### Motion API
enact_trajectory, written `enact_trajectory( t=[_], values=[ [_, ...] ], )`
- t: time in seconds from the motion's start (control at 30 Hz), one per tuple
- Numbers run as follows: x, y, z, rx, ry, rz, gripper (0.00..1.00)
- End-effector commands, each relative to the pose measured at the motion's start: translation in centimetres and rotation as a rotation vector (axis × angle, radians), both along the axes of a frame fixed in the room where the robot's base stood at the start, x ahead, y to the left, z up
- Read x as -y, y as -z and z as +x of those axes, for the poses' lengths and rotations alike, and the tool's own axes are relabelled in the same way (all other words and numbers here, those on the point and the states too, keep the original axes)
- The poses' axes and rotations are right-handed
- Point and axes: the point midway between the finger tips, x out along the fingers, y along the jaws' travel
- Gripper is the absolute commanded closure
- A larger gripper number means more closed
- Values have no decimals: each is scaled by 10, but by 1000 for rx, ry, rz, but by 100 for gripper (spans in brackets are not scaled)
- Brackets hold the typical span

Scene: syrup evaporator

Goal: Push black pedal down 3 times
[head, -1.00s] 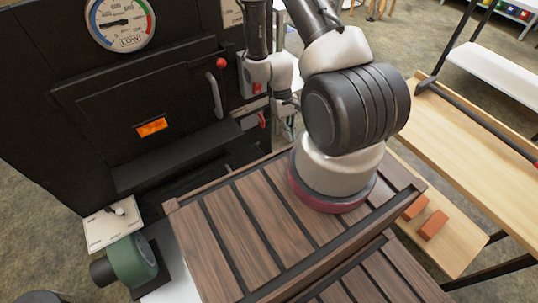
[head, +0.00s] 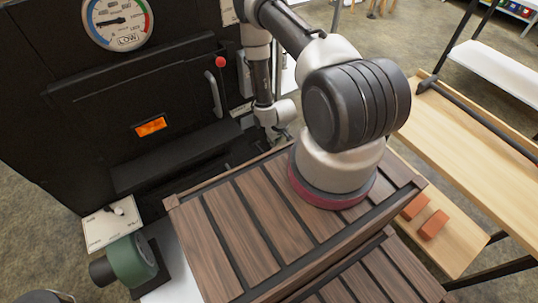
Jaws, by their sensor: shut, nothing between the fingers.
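My gripper (head: 284,134) is low beside the front of the black evaporator (head: 120,110), just past the far edge of the wooden slatted deck. It is small and dark in the head view, partly hidden by the deck edge and my wrist. It looks shut, with nothing seen in it. I cannot make out the black pedal clearly; the floor area below my gripper is hidden behind the deck. Whether my gripper touches anything there cannot be told.
The evaporator front has a round gauge (head: 118,22) reading near LOW, an orange window (head: 151,126) and a red-knobbed lever (head: 220,63). A green motor (head: 131,261) stands at lower left. A wooden bench (head: 470,135) and orange bricks (head: 433,224) are at right.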

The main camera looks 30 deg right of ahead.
Motion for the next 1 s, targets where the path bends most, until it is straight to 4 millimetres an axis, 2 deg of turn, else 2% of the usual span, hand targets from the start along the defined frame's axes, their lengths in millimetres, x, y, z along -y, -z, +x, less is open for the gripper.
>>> enact_trajectory(
  t=[0.17,0.27,0.37,0.8,1.0],
  values=[
    [0,2,0,-1,0,0,100],
    [0,9,2,-2,0,0,100],
    [0,24,6,-3,0,0,100],
    [-1,110,27,-4,1,0,100],
    [-1,131,28,-3,1,0,100]
  ],
)
